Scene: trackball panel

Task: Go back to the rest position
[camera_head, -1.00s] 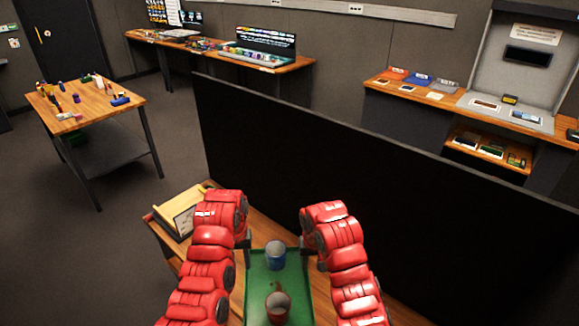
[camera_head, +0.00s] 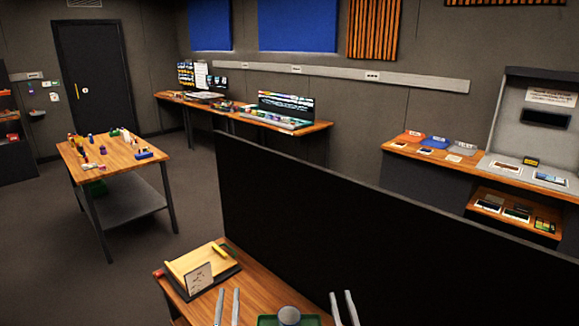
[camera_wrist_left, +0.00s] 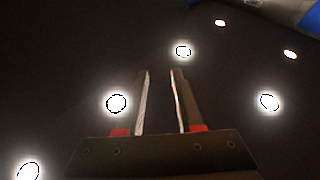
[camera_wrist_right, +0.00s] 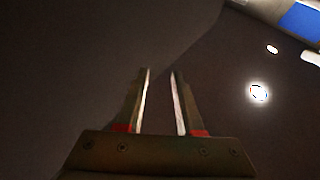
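My left gripper (camera_head: 228,308) shows at the bottom of the head view, its two fingers pointing up and apart. In the left wrist view its fingers (camera_wrist_left: 160,100) have an empty gap between them, with ceiling lights behind. My right gripper (camera_head: 344,308) stands to the right in the head view, also pointing up. In the right wrist view its fingers (camera_wrist_right: 160,100) are apart and empty. Both arms are below the frame of the head view.
A green tray (camera_head: 266,321) and the top of a cup (camera_head: 289,316) show between the grippers on a wooden table (camera_head: 250,292). A wooden box with a card (camera_head: 200,277) is at the table's left. A tall black partition (camera_head: 380,230) stands behind.

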